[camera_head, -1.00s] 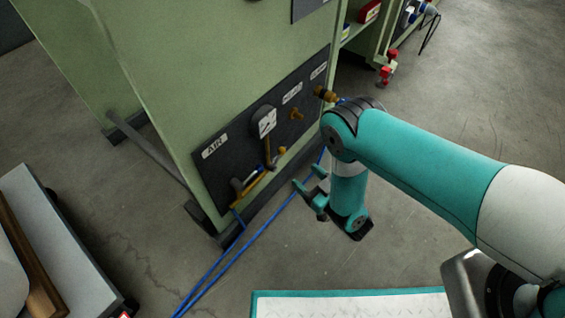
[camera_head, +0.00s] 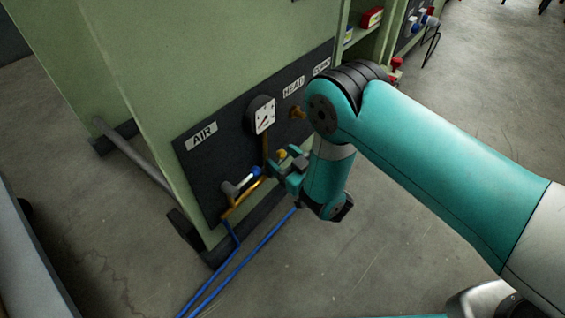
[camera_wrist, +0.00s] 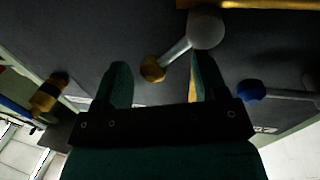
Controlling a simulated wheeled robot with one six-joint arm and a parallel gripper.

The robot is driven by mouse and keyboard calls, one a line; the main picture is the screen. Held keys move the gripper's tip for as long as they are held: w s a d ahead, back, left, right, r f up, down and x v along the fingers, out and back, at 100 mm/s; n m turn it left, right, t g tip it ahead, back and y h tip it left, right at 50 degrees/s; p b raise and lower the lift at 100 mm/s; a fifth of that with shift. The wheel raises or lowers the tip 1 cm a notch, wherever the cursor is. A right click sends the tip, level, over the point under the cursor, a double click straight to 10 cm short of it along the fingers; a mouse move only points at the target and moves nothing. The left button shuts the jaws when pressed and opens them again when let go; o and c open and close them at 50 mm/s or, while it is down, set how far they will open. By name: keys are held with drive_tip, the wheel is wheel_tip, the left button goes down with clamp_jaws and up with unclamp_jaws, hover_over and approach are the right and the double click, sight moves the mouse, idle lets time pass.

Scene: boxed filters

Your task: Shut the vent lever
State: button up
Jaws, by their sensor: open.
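Low on the green cabinet's dark panel are two small levers. One has a yellow knob (camera_head: 282,154) and the other a blue knob (camera_head: 256,171) with a pale handle. No vent label is readable, so I cannot tell by name which is the vent lever. My gripper (camera_head: 284,167) is open beside the yellow knob, right of the blue one. In the wrist view my gripper (camera_wrist: 160,74) has its two fingers apart. The yellow knob (camera_wrist: 152,68) shows between them, its pale rod running up right to a round hub. The blue knob (camera_wrist: 250,90) lies right of the fingers. Contact is unclear.
A round gauge (camera_head: 263,115) sits above the levers. A label reads AIR (camera_head: 197,136). A brass fitting (camera_head: 297,112) projects at right. Orange pipe (camera_head: 243,196) runs under the blue-knobbed lever, and blue hoses (camera_head: 232,262) trail over the floor.

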drive_tip(key=shift+w+a, duration=0.2)
drive_tip(key=shift+w, duration=0.05)
clamp_jaws()
